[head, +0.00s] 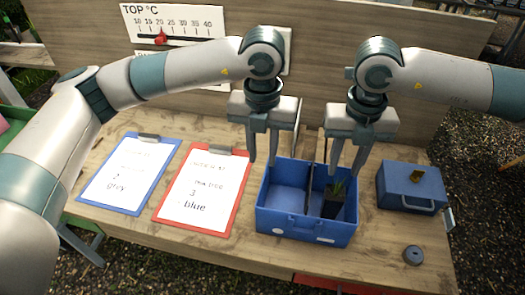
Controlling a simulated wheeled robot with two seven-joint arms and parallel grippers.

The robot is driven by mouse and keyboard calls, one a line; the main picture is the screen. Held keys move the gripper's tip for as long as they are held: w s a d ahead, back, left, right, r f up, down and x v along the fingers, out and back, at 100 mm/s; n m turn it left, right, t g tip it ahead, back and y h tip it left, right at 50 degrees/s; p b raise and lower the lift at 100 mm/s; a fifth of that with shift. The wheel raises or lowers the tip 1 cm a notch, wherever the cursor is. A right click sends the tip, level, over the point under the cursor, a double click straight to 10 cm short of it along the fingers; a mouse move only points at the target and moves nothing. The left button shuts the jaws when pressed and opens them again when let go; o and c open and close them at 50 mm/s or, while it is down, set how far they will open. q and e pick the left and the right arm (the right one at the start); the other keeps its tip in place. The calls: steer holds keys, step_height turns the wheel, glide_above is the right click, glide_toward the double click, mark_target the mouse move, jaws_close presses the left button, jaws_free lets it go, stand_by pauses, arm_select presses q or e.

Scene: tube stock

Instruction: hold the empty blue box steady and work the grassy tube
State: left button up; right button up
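An open blue box (305,229) stands on the bench, split by a dark divider into two compartments. Its left compartment looks empty. A dark square tube with grassy leaves (333,208) stands in the right compartment, tilted slightly. My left gripper (262,160) points down at the box's back left corner, with a gap between its fingers and nothing in it; I cannot tell if it touches the wall. My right gripper (346,171) points down above the grassy tube, its fingers apart and empty, their tips just above the leaves.
A closed blue box with a brass-coloured piece on top (408,188) stands at the right. A dark round piece (413,255) lies before it. A blue clipboard (165,150) and a red clipboard (238,160) lie left. A temperature board (210,22) hangs on the back panel.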

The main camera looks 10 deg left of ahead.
mark_target(263, 197)
arm_select(q)
steer(key=shift+f, duration=0.1)
step_height(263, 197, down, 17)
steer(key=shift+f, duration=0.15)
stand_by(0.7)
steer(key=shift+c, duration=0.6)
jaws_close()
arm_select(e)
steer(key=o, duration=0.7)
steer(key=shift+o, duration=0.2)
